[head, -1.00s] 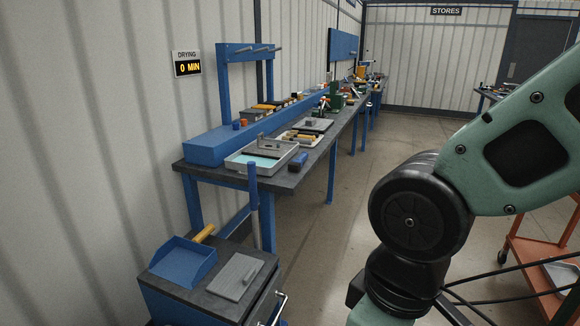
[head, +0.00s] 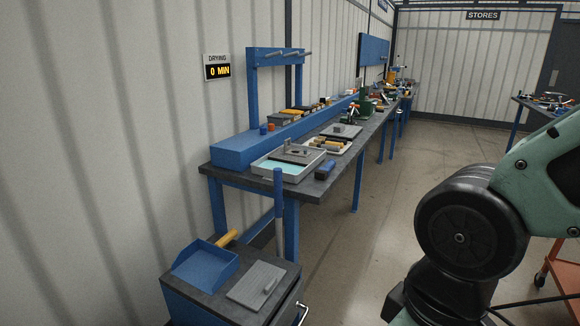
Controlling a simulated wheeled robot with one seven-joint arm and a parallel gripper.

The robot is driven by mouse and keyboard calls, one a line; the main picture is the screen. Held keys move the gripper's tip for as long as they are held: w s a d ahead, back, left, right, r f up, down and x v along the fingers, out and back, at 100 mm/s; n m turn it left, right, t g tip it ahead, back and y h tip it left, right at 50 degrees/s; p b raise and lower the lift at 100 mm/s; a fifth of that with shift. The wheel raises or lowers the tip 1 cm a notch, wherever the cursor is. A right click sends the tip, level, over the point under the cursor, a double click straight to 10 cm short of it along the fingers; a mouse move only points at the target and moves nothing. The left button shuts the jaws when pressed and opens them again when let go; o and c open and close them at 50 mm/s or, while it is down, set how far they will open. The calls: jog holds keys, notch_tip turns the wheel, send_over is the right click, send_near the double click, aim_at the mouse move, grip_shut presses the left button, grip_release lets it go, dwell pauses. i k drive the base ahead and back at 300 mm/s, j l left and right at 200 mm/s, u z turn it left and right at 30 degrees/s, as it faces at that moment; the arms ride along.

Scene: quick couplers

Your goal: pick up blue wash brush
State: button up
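A small dark blue block-like thing (head: 325,169) lies on the near end of the dark bench top, just right of the wash tray. It may be the blue wash brush, but it is too small to make out bristles. The wash tray (head: 262,172) is pale, holds light turquoise liquid and has a grey plate with a part across it. My gripper is out of view; only my green and black arm links show at the right, well apart from the bench.
A cart (head: 235,305) at the lower left carries a blue open bin (head: 205,268), a yellow handle (head: 227,237) and a grey plate (head: 256,285). A blue upright (head: 278,200) stands behind it. The floor (head: 345,255) right of the bench is clear.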

aim_at(323, 173)
jog(key=i+l+u, duration=0.25)
jog(key=i+l, duration=0.35)
jog(key=i, duration=0.25)
jog(key=i+l+u, duration=0.3)
jog(key=i+l, duration=0.45)
jog(key=i+l+u, duration=0.25)
jog(key=i+l, duration=0.5)
jog(key=l, duration=0.2)
